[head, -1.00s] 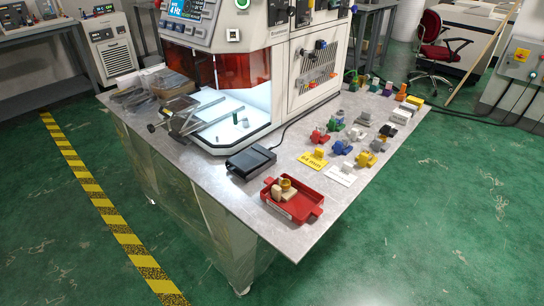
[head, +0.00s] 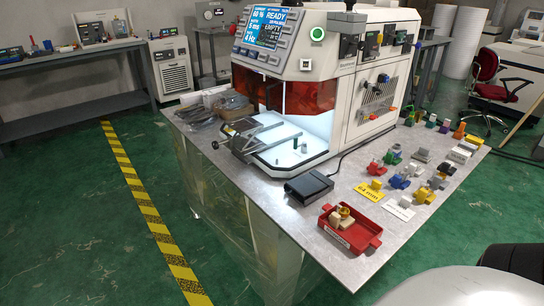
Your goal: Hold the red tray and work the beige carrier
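The red tray (head: 362,234) lies on the metal table near its front right corner, with a small handle tab at its side and a pale label on its front wall. The beige carrier (head: 337,219) sits inside the tray toward its left end. A small yellowish-brown round part (head: 343,211) is on or beside the carrier; I cannot tell which. Neither of my grippers shows in the head view. A pale rounded shape at the bottom right edge may be part of my own arm.
A black box (head: 309,186) stands left of the tray. A white machine (head: 330,60) with a lit, open chamber stands behind. Several coloured parts and a yellow label card (head: 369,191) lie right of and behind the tray. Bare table (head: 290,215) lies at the front edge.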

